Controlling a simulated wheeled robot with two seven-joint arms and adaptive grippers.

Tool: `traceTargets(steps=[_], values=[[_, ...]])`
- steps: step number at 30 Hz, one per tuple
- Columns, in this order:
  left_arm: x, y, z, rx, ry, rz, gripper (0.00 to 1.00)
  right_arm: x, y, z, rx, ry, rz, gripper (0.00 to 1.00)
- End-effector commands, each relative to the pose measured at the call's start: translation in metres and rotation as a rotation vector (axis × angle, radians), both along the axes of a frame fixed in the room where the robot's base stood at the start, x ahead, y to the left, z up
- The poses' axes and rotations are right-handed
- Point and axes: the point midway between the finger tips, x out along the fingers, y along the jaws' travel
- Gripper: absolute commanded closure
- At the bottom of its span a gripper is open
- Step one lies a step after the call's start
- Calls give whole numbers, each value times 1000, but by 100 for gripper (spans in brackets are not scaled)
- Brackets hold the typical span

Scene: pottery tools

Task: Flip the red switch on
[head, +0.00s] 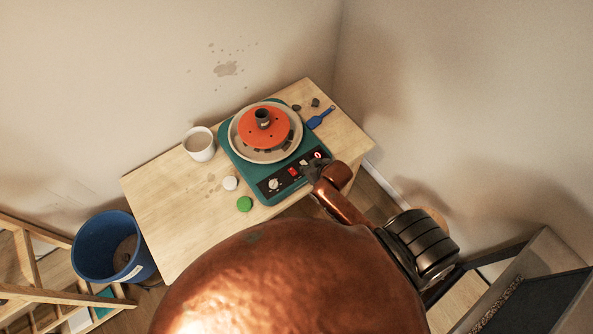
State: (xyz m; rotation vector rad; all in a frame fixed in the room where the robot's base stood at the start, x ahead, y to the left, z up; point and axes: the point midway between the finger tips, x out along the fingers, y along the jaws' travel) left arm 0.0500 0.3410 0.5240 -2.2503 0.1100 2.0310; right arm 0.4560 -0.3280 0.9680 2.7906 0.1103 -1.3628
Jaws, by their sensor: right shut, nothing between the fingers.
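The pottery wheel (233,166) stands on the wooden table, with a teal body, a pale basin and an orange disc. My right gripper (309,168) is shut and empty at the panel's right part, just right of the red switch. I cannot tell whether its fingertips touch the panel. A round red-and-white button (318,155) shows just beyond it. My left gripper is not in view.
The table (165,215) also holds a white cup (199,143), a white lid (230,183), a green lid (244,204) and a blue tool (320,118). A blue bucket (92,250) stands at the left. Walls close off the back and right.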

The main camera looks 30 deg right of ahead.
Motion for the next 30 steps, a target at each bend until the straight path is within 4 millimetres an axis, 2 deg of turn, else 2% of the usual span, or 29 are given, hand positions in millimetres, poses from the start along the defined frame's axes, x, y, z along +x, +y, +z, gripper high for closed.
traceTargets(steps=[8, 13, 27, 30], values=[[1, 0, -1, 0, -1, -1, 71, 1, 0, -2, 0, 0, 0, 100], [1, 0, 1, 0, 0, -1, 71, 10, 1, -13, 0, 0, -1, 100], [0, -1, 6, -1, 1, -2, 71, 65, 5, -83, -1, 0, -1, 100], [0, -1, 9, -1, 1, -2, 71, 59, 4, -99, 0, 3, -2, 100]])
